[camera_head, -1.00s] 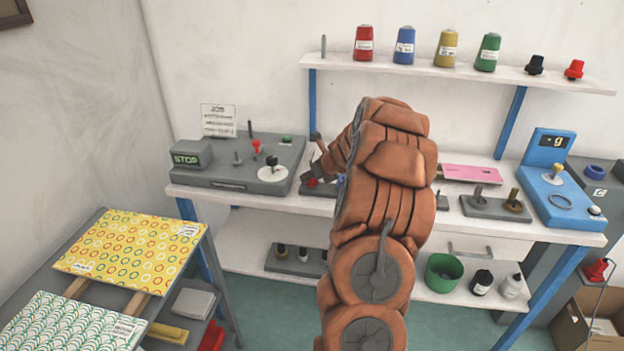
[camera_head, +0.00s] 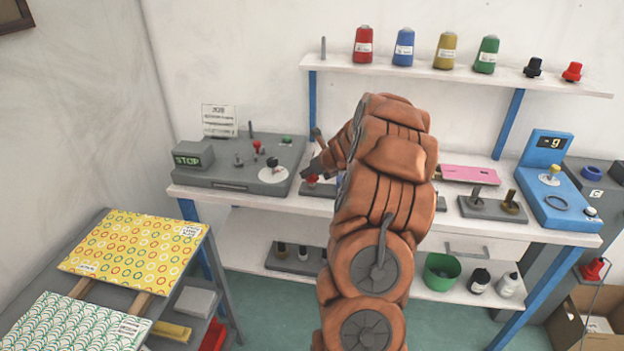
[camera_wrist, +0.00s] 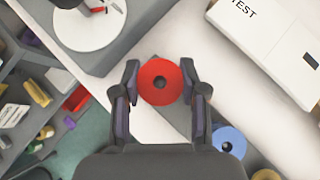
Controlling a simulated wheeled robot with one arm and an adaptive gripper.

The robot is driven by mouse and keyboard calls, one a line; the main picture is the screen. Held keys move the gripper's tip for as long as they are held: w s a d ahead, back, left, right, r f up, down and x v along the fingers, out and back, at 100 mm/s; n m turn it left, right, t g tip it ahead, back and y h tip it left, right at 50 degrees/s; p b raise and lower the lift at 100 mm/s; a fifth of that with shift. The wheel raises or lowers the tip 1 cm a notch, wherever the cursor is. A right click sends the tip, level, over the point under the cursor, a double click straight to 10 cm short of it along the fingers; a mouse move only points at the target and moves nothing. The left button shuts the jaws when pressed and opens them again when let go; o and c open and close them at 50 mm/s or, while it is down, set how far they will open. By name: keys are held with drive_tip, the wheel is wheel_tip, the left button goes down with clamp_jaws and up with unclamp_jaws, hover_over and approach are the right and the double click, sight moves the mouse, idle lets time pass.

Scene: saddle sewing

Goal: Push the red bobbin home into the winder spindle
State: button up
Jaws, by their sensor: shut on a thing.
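The red bobbin (camera_wrist: 152,95) sits between the two fingers of my gripper (camera_wrist: 160,72) in the wrist view, its round face and dark centre hole towards the camera. My gripper is shut on it. In the head view my gripper (camera_head: 307,172) is at the front left of the bench, with a bit of red below it; my arm hides much there. The grey winder unit (camera_head: 225,181), with a STOP display (camera_head: 190,156), stands left of my gripper. It carries small posts, a red knob (camera_head: 256,144) and a white disc (camera_head: 267,174). I cannot tell which post is the spindle.
A blue bobbin (camera_wrist: 237,136) lies at the lower right in the wrist view. A pink sheet (camera_head: 470,174), a grey block with posts (camera_head: 490,210) and a blue scale (camera_head: 562,205) stand right of my arm. A shelf (camera_head: 420,68) with thread cones runs above.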

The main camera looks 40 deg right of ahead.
drive_tip(key=shift+r+p, duration=1.1)
drive_tip(key=shift+p, duration=0.15)
drive_tip(key=shift+r+p, duration=1.95)
drive_tip(key=shift+p, duration=0.5)
